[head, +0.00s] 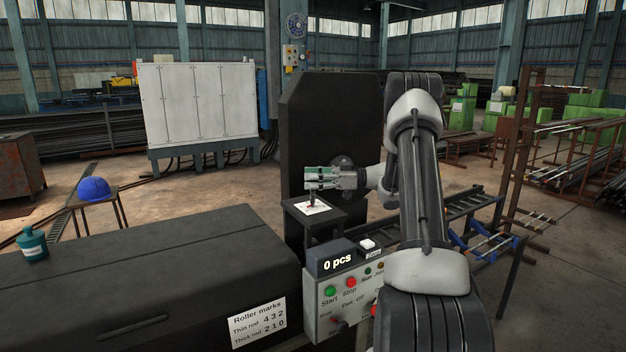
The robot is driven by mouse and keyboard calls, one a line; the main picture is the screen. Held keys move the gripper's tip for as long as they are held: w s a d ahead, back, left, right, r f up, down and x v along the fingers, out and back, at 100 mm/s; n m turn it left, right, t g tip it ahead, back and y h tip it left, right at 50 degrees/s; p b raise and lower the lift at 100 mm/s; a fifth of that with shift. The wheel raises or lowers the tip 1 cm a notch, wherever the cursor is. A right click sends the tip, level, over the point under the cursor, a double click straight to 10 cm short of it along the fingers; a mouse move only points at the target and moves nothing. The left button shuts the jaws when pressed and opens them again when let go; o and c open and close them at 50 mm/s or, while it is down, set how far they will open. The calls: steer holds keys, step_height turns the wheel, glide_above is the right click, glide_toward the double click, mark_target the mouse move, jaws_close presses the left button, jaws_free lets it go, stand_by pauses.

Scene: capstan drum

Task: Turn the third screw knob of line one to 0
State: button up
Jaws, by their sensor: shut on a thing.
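My gripper (312,179) reaches in from the right, lying level above a small black stand (325,225). It is shut on a small dark upright piece (311,197), which shows red near its lower end. The piece is just above or touching a white card (301,208) on the stand; I cannot tell which, nor whether it is a knob. Screw knobs in lines and their scales cannot be made out. A label (258,322) reads "Roller marks", "Thin rod 4 3 2", "Thick rod 2 1 0".
A tall dark panel (320,120) stands behind my gripper. In front is a control box (340,297) with Start and Stop buttons and a "0 pcs" display (337,262). A long black cover (150,260) fills the lower left, with a teal bottle (32,244) on it.

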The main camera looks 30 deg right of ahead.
steer(key=shift+r+n+g+y, duration=0.1)
steer(key=shift+n+g+y, duration=0.3)
steer(key=shift+n+g, duration=0.45)
steer(key=shift+g, duration=0.45)
steer(key=o, duration=1)
steer(key=shift+a, duration=0.1)
steer(key=v, duration=1.2)
steer(key=shift+w, duration=0.1)
